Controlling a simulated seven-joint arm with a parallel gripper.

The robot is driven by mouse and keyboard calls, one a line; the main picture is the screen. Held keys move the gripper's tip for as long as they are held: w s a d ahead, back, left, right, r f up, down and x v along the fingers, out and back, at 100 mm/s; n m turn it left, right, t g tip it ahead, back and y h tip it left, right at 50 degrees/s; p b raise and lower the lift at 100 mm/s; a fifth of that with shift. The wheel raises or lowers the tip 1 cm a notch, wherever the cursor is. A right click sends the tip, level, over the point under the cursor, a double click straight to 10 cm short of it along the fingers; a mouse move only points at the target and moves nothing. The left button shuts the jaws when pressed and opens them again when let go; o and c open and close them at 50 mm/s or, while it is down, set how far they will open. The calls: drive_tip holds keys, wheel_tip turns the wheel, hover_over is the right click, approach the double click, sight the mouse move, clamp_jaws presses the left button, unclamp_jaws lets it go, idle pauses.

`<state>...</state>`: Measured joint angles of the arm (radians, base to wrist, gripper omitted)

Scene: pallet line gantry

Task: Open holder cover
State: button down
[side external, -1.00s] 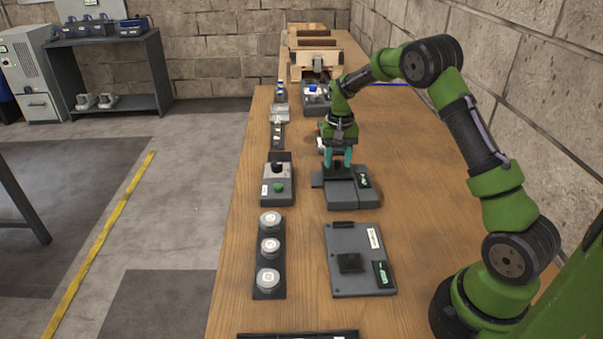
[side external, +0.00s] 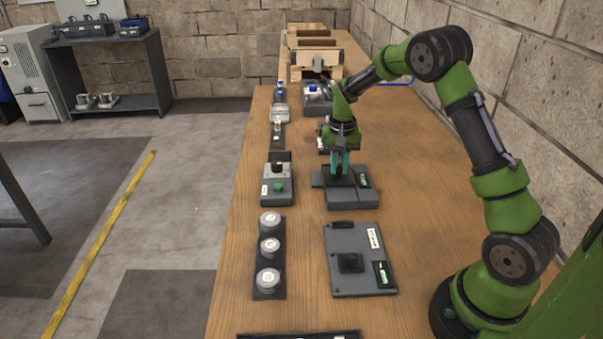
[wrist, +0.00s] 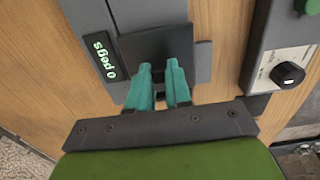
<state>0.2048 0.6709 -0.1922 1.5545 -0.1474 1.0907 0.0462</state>
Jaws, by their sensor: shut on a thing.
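The holder (side external: 350,200) is a low grey box on the wooden table, with a small green-lit display (side external: 363,181). In the wrist view the display (wrist: 101,58) reads "0 pegs". A dark flat cover piece (wrist: 158,42) lies beside the display, at the fingertips. My gripper (side external: 342,174) points down over the back part of the holder. Its teal fingers, also in the wrist view (wrist: 159,68), are shut on the dark cover piece. The fingers hide part of it, and I cannot tell whether it is lifted.
A wooden crate (side external: 316,60) stands at the back. Bare table lies to the right.

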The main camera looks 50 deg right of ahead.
drive_tip(key=s+a, duration=0.3)
drive_tip(key=shift+s+a, duration=0.35)
drive_tip(key=shift+a, duration=0.05)
drive_tip(key=c, duration=1)
unclamp_jaws()
drive_tip(key=shift+c, duration=0.2)
drive_tip(key=shift+r, duration=0.15)
wheel_tip(320, 180, up, 17)
drive_tip(key=shift+d+f, duration=0.1)
drive_tip(key=shift+f, duration=0.1)
